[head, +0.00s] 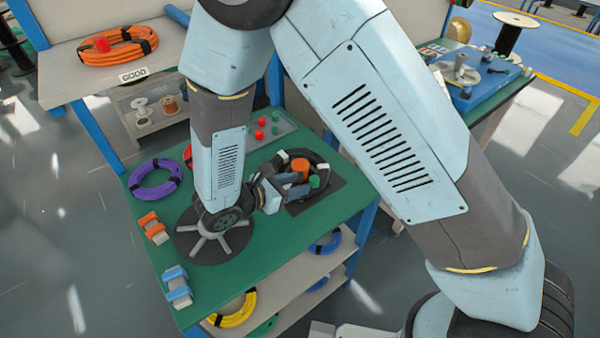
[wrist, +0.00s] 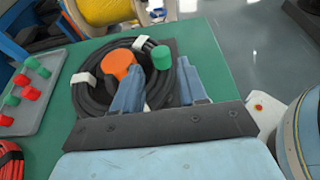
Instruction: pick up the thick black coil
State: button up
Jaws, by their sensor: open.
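The thick black coil (wrist: 91,99) lies on a dark square mat on the green table, with white ties around it. In the head view the coil (head: 321,161) is partly hidden by my gripper. An orange cap (wrist: 118,64) and a green cap (wrist: 162,58) show at the coil, seemingly on its cable ends. My gripper (wrist: 160,72) is open, its two blue fingers over the near right part of the coil, one towards its middle and one towards its right side. Whether the fingers touch the coil cannot be told. In the head view my gripper (head: 298,177) reaches the coil from the left.
A grey tray (wrist: 47,93) with red and green caps stands left of the mat in the wrist view. A purple coil (head: 156,179), a dark spoked disc (head: 185,240) and orange and blue clamp-like items share the green table (head: 135,215). A yellow spool (wrist: 105,10) stands beyond.

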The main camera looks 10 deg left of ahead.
aim_at(310, 181)
jog(key=x, duration=0.5)
jog(key=shift+s+f, duration=0.15)
jog(key=shift+c, duration=0.3)
grip_shut()
